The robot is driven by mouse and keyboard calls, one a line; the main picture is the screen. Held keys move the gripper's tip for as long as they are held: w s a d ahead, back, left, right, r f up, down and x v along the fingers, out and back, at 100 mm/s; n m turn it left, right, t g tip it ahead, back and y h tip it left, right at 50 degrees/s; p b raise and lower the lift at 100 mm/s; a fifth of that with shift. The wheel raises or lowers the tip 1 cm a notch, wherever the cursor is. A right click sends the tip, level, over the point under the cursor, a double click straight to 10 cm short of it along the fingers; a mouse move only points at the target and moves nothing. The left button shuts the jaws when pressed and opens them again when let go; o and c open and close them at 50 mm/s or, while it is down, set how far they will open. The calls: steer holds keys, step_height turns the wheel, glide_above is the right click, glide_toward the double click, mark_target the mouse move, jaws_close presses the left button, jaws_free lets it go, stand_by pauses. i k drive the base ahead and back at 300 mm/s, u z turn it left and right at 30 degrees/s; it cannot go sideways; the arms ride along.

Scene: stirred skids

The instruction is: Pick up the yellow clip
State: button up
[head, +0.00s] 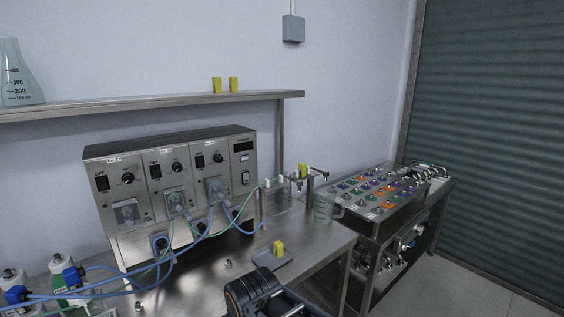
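Several yellow clips are in the head view, and I cannot tell which one the task means. One yellow clip (278,248) stands upright on a small grey plate (272,259) on the steel bench. Another yellow clip (303,170) is at the small stand by the bench's back right. Two more, a left clip (217,85) and a right clip (234,85), stand side by side on the wall shelf. My gripper (268,290) shows as a dark shape at the bottom edge, just in front of the bench clip and apart from it. Its fingers cannot be made out.
A steel control box (180,185) with switches, blue and green tubing (170,248) stands at the back of the bench. A beaker (323,210) is near the right edge. Bottles (62,270) stand at lower left. A panel of coloured knobs (375,190) is further right.

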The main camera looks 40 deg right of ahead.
mark_target(301, 167)
steer(key=i, duration=0.3)
steer(key=u, duration=3.2)
steer(key=k, duration=2.35)
steer(key=z, duration=0.2)
